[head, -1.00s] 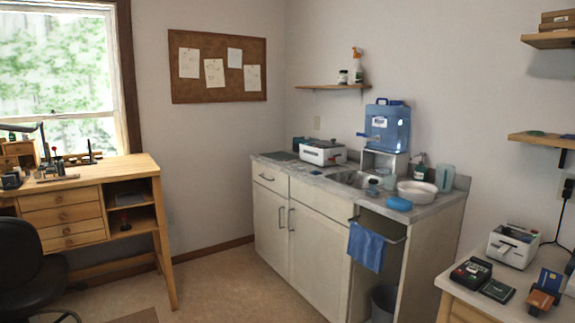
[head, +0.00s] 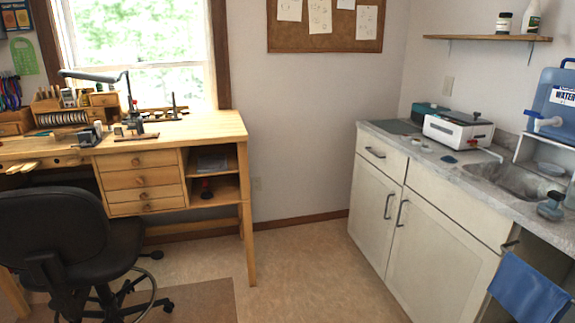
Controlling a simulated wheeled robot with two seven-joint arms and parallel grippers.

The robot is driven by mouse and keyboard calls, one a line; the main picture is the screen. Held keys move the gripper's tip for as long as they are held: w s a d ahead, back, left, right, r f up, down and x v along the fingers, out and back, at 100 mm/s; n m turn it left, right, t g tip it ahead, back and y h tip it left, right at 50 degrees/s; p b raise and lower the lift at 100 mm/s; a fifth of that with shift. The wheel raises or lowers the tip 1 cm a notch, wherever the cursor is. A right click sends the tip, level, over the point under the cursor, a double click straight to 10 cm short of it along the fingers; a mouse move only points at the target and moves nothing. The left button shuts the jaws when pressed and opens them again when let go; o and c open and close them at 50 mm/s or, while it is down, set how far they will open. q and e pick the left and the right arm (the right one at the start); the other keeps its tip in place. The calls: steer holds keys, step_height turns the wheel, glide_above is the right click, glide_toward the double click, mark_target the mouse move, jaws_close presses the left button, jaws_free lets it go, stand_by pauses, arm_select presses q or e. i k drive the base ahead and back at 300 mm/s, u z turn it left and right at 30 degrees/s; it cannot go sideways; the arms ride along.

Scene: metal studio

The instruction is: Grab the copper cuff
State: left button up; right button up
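I cannot make out a copper cuff in the head view. Neither of my grippers is in view. The wooden workbench (head: 190,130) at the left holds many small tools, too small to tell apart. The sink counter (head: 385,129) at the right carries a white and red boxy machine (head: 458,130) and a few small items.
A black office chair (head: 70,235) stands in front of the workbench. A white cabinet (head: 435,225) stands under the sink (head: 505,179), with a blue towel (head: 527,290) at its right end. The floor (head: 300,270) between bench and cabinet is clear.

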mark_target(405, 138)
steer(key=u, duration=0.1)
steer(key=i, duration=2.4)
steer(key=z, duration=0.35)
